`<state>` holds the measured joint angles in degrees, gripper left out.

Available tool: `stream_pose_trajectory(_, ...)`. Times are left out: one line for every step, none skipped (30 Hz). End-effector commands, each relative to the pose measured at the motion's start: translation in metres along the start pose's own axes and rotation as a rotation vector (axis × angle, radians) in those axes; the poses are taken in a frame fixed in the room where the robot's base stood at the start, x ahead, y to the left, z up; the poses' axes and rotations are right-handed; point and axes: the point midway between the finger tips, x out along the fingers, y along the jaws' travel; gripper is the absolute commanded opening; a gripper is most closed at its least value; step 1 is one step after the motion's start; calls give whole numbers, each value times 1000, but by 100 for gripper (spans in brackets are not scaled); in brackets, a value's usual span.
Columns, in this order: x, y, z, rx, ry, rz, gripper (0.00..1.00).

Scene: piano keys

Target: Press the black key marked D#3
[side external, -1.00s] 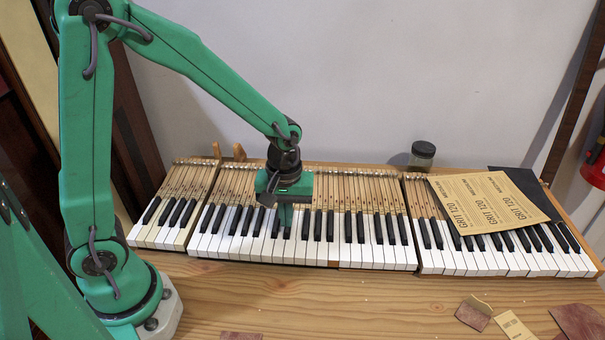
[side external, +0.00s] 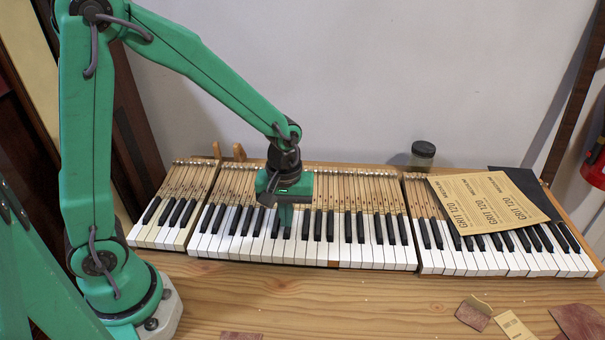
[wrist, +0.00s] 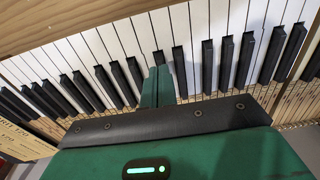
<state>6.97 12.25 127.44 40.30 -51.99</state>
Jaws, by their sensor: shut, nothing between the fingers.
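My gripper (side external: 286,226) is shut and empty, pointing down over the middle keyboard section (side external: 338,250). In the wrist view its green fingers (wrist: 157,72) lie over a black key (wrist: 158,56), whose dark front end shows just beyond the fingertips. I cannot tell whether the fingertips touch this key or hover just above it. Another black key (wrist: 180,70) is close on the right, and one (wrist: 135,72) is to the left. No key marking is legible, so I cannot tell which black key is D#3.
A keyboard section (side external: 160,233) lies to the left and another (side external: 470,262) to the right, partly under grit sandpaper (side external: 487,203). A jar (side external: 422,155) stands behind. Sandpaper scraps (side external: 473,313) lie on the wooden bench (side external: 360,305); its middle front is mostly clear.

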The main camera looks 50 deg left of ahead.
Motion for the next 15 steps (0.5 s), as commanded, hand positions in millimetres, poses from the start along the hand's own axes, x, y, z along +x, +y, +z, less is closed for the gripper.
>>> stream_pose_trajectory(1, 0, 0, 0, -1, -1, 0)
stream_pose_trajectory(1, 0, 0, 0, -1, -1, 0)
stream_pose_trajectory(2, 0, 0, 0, -1, -1, 0)
stream_pose_trajectory(3, 0, 0, 0, -1, -1, 0)
stream_pose_trajectory(4, 0, 0, 0, -1, -1, 0)
stream_pose_trajectory(5, 0, 0, 0, 0, -1, 0)
stream_pose_trajectory(6, 0, 0, 0, 0, 0, 0)
stream_pose_trajectory(6, 0, 0, 0, 0, 0, 0)
stream_pose_trajectory(8, 0, 0, 0, 0, 0, 0)
stream_pose_trajectory(8, 0, 0, 0, 0, -1, 0)
stream_pose_trajectory(9, 0, 0, 0, -1, -1, 0)
stream_pose_trajectory(10, 0, 0, 0, -1, -1, 0)
stream_pose_trajectory(11, 0, 0, 0, -1, -1, 0)
stream_pose_trajectory(12, 0, 0, 0, -1, -1, 0)
stream_pose_trajectory(13, 0, 0, 0, -1, -1, 0)
